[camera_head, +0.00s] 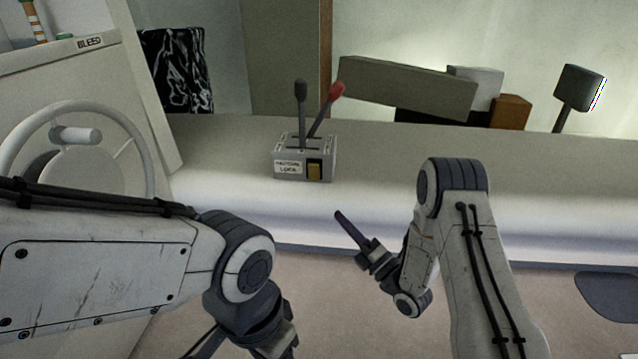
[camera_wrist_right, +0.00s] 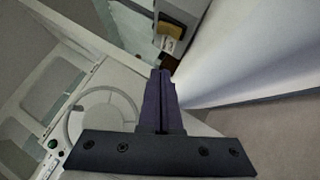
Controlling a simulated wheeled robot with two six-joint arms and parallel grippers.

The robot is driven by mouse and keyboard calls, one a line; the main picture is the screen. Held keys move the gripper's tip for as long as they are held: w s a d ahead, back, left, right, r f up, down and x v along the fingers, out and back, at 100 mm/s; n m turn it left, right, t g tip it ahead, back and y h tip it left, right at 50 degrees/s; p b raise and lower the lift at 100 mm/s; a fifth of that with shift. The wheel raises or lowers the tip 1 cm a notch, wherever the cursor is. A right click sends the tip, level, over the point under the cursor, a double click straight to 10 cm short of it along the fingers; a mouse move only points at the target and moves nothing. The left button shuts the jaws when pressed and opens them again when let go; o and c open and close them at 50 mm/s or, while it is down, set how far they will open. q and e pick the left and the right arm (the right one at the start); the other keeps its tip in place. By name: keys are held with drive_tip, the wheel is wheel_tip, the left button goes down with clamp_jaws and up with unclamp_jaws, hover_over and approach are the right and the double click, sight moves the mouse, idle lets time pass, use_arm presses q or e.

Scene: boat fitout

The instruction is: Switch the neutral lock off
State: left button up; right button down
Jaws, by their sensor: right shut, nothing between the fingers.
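The neutral lock is a yellow rocker switch (camera_head: 314,170) on the front of a grey control box (camera_head: 303,153), beside a label reading "NEUTRAL LOCK". The box has a black-knobbed lever (camera_head: 301,100) and a red-knobbed lever (camera_head: 328,102) on top. My right gripper (camera_head: 340,216) is shut and empty, below and slightly right of the box, apart from it. In the right wrist view its closed fingers (camera_wrist_right: 160,75) point toward the box, and the yellow switch (camera_wrist_right: 170,30) shows just beyond the tips.
A steering wheel (camera_head: 75,150) stands at the left, below a panel marked "BLEED" (camera_head: 89,42). The bench (camera_head: 400,150) around the box is clear. Behind are a long grey block (camera_head: 405,88), an orange-brown box (camera_head: 511,110) and a dark post-mounted unit (camera_head: 578,88).

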approach(309, 168)
drive_tip(key=a+x, duration=0.1)
drive_tip(key=x, duration=0.4)
drive_tip(key=shift+w+d+r, duration=0.15)
drive_tip(key=shift+w+d, duration=0.1)
drive_tip(key=shift+w, duration=0.05)
idle(0.3)
